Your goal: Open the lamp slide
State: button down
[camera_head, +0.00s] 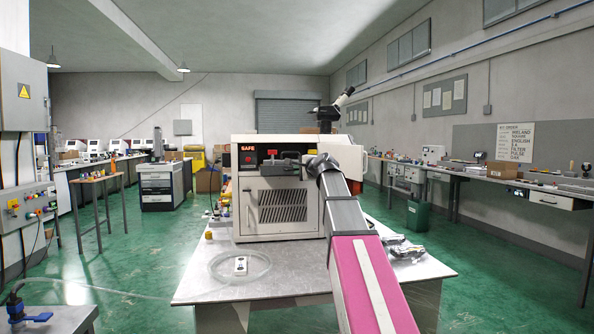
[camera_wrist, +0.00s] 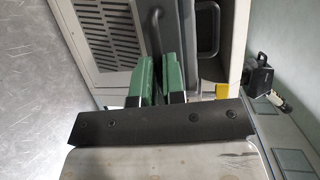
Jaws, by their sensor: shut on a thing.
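The machine (camera_head: 278,207) is a pale box on the metal table, with a lit "SAFE" sign (camera_head: 248,147) and a slotted front panel. Dark grey fittings with a bar (camera_head: 282,162) cross its upper front; I cannot tell for certain which part is the lamp slide. My arm reaches its right front. In the wrist view, my gripper (camera_wrist: 157,66) has green fingers closed about a dark upright handle (camera_wrist: 153,33) on a grey panel (camera_wrist: 172,22). A second dark loop handle (camera_wrist: 207,30) is just right of the fingers. The fingers hide the handle's lower end.
The table (camera_head: 205,285) carries a clear round dish (camera_head: 224,277) with a white piece (camera_head: 240,265) at front left, and silvery parts (camera_head: 403,249) at right. A microscope (camera_head: 340,103) shows behind the machine.

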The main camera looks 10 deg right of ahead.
jog(key=shift+s, duration=0.85)
jog(key=c, duration=1.5)
grip_release()
jog(key=v, duration=1)
jog(key=shift+s+d+r, duration=0.1)
jog(key=shift+s+d, duration=0.1)
jog(key=shift+s, duration=0.15)
